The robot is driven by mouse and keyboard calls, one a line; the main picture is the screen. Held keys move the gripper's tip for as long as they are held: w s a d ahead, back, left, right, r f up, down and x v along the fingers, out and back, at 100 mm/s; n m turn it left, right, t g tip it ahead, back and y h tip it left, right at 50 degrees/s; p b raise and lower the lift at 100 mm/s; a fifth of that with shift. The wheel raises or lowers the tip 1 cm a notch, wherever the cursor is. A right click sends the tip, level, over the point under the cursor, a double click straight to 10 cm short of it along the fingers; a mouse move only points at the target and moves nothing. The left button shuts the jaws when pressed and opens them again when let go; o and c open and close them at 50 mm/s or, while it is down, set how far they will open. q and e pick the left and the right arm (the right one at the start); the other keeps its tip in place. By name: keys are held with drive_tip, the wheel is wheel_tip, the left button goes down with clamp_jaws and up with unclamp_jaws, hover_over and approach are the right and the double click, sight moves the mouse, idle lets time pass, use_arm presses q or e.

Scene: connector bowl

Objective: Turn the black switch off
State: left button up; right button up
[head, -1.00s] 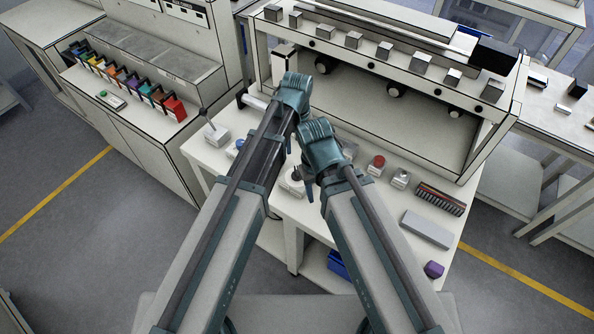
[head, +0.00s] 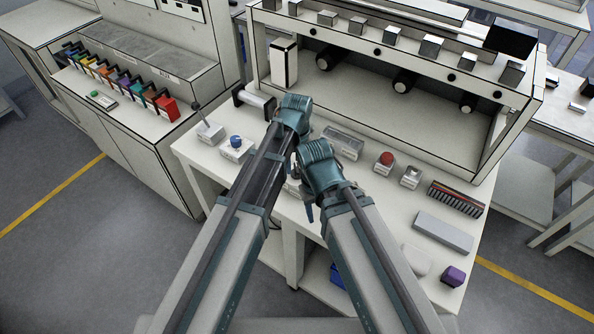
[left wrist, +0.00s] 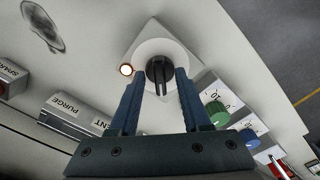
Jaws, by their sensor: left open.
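The black switch (left wrist: 160,70) is a dark rotary knob on a round white collar, on a pale box, in the left wrist view. A small lamp (left wrist: 126,70) beside the knob is lit. My left gripper (left wrist: 157,84) is open. Its two blue fingers stand to either side of the knob, with a visible gap on each side; whether their tips reach its depth I cannot tell.
Green (left wrist: 215,112) and blue (left wrist: 248,138) knobs sit close right of the switch; a PURGE box (left wrist: 72,116) is at left.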

use_arm(q)
clamp_jaws()
idle(0.6)
drive_tip(key=m, duration=0.4)
drive_tip(key=shift+m, duration=2.4)
